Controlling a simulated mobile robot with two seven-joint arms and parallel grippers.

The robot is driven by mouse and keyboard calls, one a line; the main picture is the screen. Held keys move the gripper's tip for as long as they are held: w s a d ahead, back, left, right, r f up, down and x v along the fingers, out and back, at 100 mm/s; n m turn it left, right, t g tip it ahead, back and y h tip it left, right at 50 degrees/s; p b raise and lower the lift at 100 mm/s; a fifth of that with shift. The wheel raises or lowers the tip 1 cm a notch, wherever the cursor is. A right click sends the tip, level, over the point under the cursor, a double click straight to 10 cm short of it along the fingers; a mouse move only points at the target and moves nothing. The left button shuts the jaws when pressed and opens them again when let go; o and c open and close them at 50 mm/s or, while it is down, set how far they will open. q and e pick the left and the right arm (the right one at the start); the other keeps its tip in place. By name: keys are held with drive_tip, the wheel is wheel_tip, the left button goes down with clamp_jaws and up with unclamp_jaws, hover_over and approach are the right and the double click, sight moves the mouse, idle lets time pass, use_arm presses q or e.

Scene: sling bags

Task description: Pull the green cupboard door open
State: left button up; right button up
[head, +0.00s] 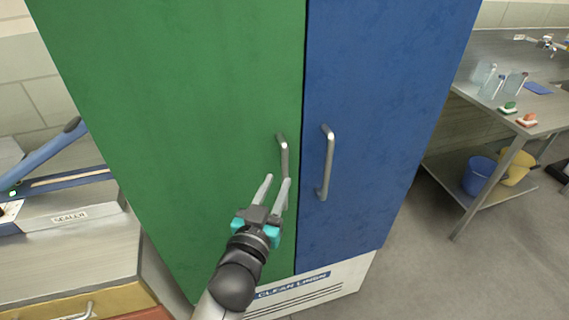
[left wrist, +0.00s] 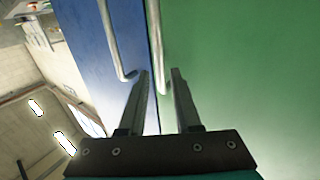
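The green cupboard door (head: 180,110) is shut, beside the blue door (head: 390,90). Its upright silver handle (head: 283,155) is near the door's right edge, and its lower part is hidden behind my gripper. My left gripper (head: 277,180) is open at the lower part of this handle. In the left wrist view, the end of the green door's handle (left wrist: 155,45) shows between the two fingertips of my left gripper (left wrist: 159,72). I cannot tell whether the fingers touch it. My right gripper is not in view.
The blue door's handle (head: 327,160) stands close to the right of the green one. A counter with a sealer (head: 70,217) is at the left. A metal table (head: 540,125) with a blue bucket (head: 479,176) below is at the right. The floor (head: 440,280) between is clear.

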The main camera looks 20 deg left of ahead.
sight(284, 169)
use_arm(q)
drive_tip(key=shift+w, duration=3.25)
drive_tip(key=shift+c, duration=0.3)
clamp_jaws()
